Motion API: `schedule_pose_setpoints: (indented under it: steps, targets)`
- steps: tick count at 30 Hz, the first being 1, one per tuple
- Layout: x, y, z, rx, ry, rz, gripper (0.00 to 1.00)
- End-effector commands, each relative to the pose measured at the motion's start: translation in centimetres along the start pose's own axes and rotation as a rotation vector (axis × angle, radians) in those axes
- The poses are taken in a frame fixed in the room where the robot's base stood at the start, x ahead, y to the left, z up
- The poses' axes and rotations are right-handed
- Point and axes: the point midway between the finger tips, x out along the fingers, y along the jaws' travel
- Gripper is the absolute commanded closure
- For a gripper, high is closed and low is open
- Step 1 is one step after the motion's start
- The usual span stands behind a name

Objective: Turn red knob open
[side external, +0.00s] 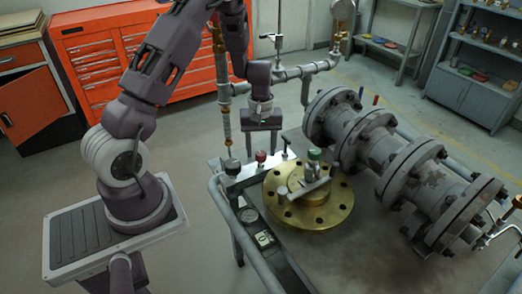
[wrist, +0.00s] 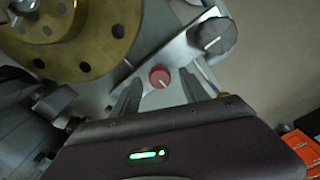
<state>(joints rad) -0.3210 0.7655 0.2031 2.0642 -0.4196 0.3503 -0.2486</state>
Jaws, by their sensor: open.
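The red knob (side external: 261,156) stands on a light metal panel beside the brass flange. In the wrist view the red knob (wrist: 160,77) has a pale pointer line and lies ahead of the gap between my fingertips. My gripper (side external: 261,146) points down just above the knob in the side view. My gripper (wrist: 160,90) is open in the wrist view, one finger toward each side of the knob, with nothing held. I cannot tell whether a fingertip touches it.
A larger dark grey knob (wrist: 213,35) sits close to the red one; this dark knob (side external: 232,166) is at left in the side view.

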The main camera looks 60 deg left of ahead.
Motion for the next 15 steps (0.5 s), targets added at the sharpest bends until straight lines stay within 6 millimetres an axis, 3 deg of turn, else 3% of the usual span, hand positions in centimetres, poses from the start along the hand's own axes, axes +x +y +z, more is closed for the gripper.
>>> schedule_pose_setpoints:
  steps: [7,15]
  targets:
    - [-5.0,0.1,-0.1,0.000,0.004,0.004,0.48]
    - [-6.2,0.0,0.0,-0.001,0.000,0.001,0.48]
